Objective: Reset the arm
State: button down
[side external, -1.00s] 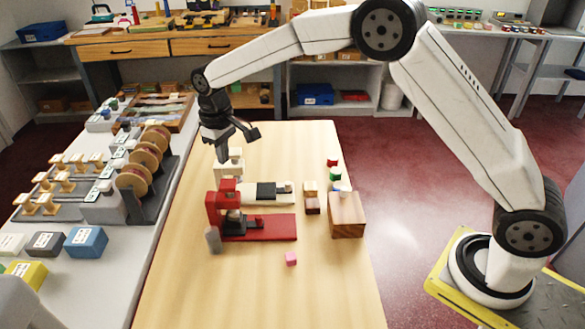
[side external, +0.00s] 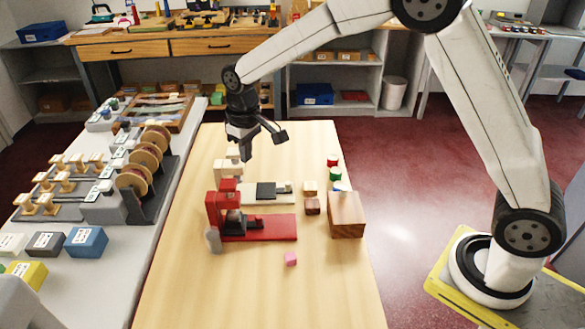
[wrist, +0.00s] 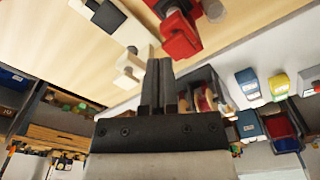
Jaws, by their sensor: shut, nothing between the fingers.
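My gripper (side external: 246,152) is above the far-left part of the wooden table (side external: 290,290), apart from everything on it. Its fingers (wrist: 158,82) are together and empty in the wrist view. Below it stands a cream press-like fixture (side external: 266,193) with a black pad; it also shows in the wrist view (wrist: 130,35). In front of that is a red press-like fixture (side external: 275,228), also in the wrist view (wrist: 180,38).
A wooden block (side external: 346,215), small red (side external: 333,161) and green (side external: 335,174) pieces and small brown cubes (side external: 312,206) stand at right. A pink cube (side external: 291,259) lies in front. A grey counter with spools (side external: 138,180) runs along the left. The table's front is clear.

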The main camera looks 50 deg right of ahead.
jog(key=s+d+f+m+t, duration=0.1)
jog(key=s+d, duration=0.3)
jog(key=s, duration=0.7)
jog(key=s+d+f+m+t, duration=0.1)
jog(key=s+d, duration=0.3)
jog(key=s, duration=0.7)
jog(key=shift+d+f, duration=0.2)
jog(key=shift+f, duration=0.25)
